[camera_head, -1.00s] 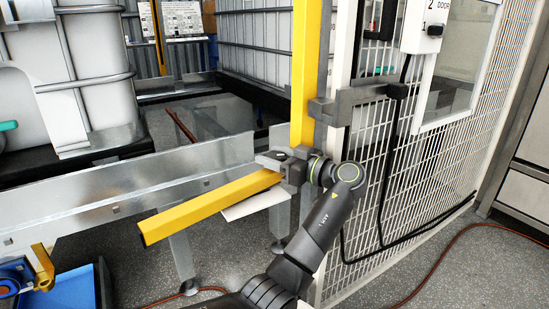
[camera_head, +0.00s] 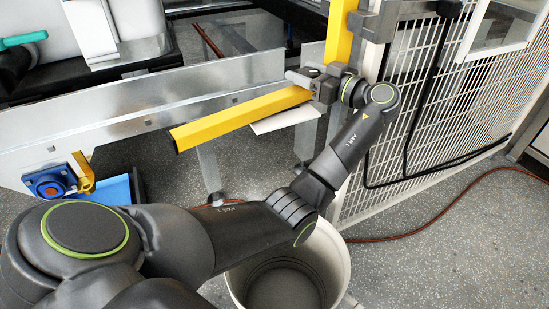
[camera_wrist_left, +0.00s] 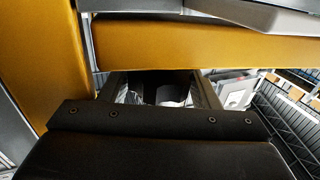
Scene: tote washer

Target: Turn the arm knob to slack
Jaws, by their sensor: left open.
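The yellow arm (camera_head: 245,117) sticks out to the left from the foot of the yellow post (camera_head: 341,32). In the left wrist view the yellow arm (camera_wrist_left: 215,45) runs level just beyond my gripper, with the yellow post (camera_wrist_left: 38,60) at left. My left gripper (camera_head: 306,80) is at the arm's post end, among grey clamp parts. Its fingers (camera_wrist_left: 158,88) show apart in the left wrist view, under the yellow arm. The arm knob cannot be made out; the gripper and grey parts likely cover it. I cannot tell whether the fingers touch anything. My right gripper is not in view.
White mesh fencing (camera_head: 440,100) stands right of the post, with a black cable. A metal rail (camera_head: 140,105) runs behind the yellow arm. A white bucket (camera_head: 338,252) stands on the floor below my arm. A red hose (camera_head: 430,232) crosses the floor.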

